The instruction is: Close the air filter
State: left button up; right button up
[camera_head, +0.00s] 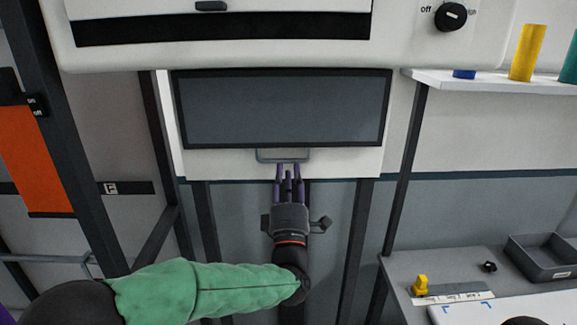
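A dark grey rectangular panel in a black frame (282,108), apparently the air filter, sits in the white front of the unit at the upper middle. A thin grey handle (262,156) hangs just below its lower edge. My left gripper (289,170) points up the picture at this handle, with its dark purple fingers just under or at the bar. I cannot tell whether they touch it. The fingers are close together, and no held thing shows between them. My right gripper is not in view.
A white hood with a black slot (220,29) and an off/high knob (451,17) overhangs the panel. A shelf (490,80) at right holds coloured rolls. A side table with a grey tray (545,258) and a yellow tool (420,286) stands at lower right. Dark posts flank the unit.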

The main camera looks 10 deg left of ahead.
pick_arm(q)
jog(key=shift+x, duration=1.25)
grip_shut()
jog(key=shift+s, duration=0.1)
